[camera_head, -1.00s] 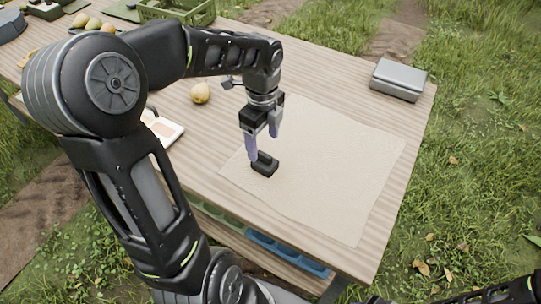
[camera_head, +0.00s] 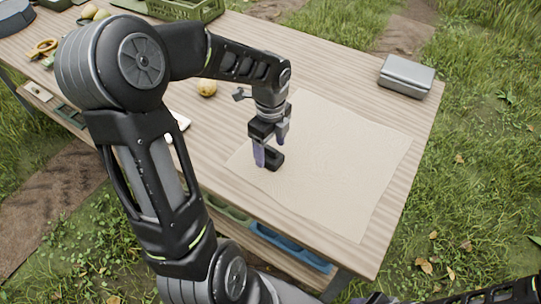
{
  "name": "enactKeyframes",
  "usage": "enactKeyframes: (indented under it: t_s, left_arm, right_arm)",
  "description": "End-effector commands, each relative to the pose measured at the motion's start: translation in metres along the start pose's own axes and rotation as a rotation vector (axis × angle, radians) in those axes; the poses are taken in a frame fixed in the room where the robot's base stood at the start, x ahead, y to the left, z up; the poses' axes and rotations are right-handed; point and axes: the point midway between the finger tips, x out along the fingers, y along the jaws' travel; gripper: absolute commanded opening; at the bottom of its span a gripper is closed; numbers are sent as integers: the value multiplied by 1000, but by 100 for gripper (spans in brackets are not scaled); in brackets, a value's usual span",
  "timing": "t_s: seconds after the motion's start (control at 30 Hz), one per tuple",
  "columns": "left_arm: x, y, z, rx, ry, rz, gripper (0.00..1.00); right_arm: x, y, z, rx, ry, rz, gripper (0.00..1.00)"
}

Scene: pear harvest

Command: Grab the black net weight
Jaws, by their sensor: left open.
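The black net weight (camera_head: 274,161) is a small dark block lying on the beige cloth near its left edge. My left gripper (camera_head: 268,152) is open and points down at the weight. One finger is at the weight's left side, and the other shows above and behind it. I cannot tell whether either finger touches the weight. The gripper's body and fingers partly hide the weight. My right gripper is not clearly in view; only dark parts of mine show at the lower right edge.
The beige cloth (camera_head: 335,170) is otherwise bare. A grey case (camera_head: 407,76) stands at the table's back right. A green crate (camera_head: 187,8) is at the back.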

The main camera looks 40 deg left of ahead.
Motion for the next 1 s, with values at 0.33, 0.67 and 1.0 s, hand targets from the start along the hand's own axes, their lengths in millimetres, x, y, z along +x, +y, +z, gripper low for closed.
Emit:
enactKeyframes:
  t_s: [0.33, 0.67, 1.0]
  left_arm:
    - [26, 0, 0, 1, 0, 0, 71]
    - [26, 0, -1, 1, 0, 0, 71]
    - [26, 0, -1, 1, 0, 0, 55]
  right_arm:
    - [0, 0, 0, 0, 0, 0, 36]
    - [0, 0, 0, 0, 0, 0, 36]
    - [0, 0, 0, 0, 0, 0, 36]
